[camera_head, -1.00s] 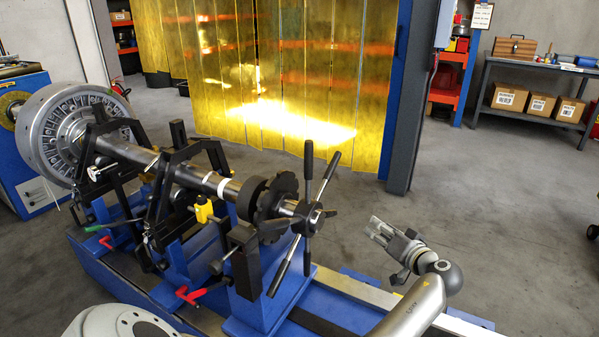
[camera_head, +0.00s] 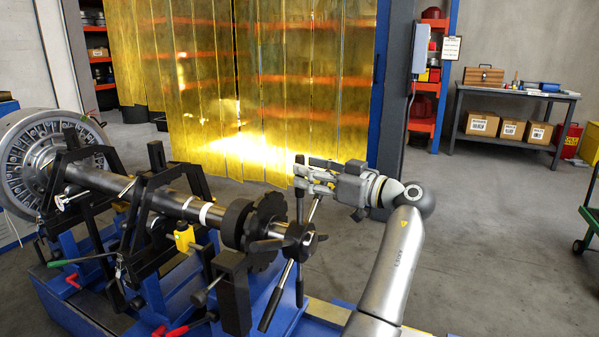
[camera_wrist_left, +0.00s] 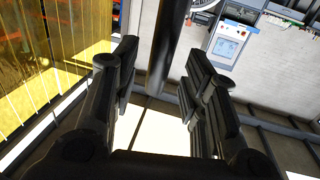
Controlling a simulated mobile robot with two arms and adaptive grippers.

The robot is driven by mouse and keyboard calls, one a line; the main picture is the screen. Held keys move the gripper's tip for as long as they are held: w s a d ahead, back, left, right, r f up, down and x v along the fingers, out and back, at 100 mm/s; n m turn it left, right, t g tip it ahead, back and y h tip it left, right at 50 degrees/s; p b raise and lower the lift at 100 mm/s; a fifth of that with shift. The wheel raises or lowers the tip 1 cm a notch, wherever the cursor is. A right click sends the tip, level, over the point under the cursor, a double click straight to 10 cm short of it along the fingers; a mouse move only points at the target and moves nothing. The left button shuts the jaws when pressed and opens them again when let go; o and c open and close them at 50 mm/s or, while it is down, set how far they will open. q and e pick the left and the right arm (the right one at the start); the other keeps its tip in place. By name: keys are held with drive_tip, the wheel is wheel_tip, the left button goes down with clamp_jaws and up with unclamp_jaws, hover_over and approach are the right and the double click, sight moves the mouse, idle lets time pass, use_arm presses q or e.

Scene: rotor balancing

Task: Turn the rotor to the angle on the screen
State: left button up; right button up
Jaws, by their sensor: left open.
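The rotor is a steel shaft (camera_head: 180,204) lying across black stands, with a bladed disc (camera_head: 45,165) at its left end. A hub with dark spokes (camera_head: 300,240) sits at its near right end. My left gripper (camera_head: 300,176) is open at the hub's upward spoke, its fingers pointing left. In the left wrist view, a dark spoke (camera_wrist_left: 167,45) shows at the gap between the spread fingers (camera_wrist_left: 163,75); I cannot tell whether they touch it. A small screen (camera_wrist_left: 230,42) shows there too, its reading too small to read. My right gripper is not in view.
The blue machine bed (camera_head: 85,305) runs under the rotor. A yellow strip curtain (camera_head: 240,90) hangs behind. A bench (camera_head: 515,92) with boxes stands at the back right, and a green cart (camera_head: 590,215) is at the right edge. Floor between is clear.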

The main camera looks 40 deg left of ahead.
sight(300, 193)
use_arm(q)
drive_tip(key=shift+s+a, duration=0.15)
drive_tip(key=shift+a, duration=1.5)
clamp_jaws()
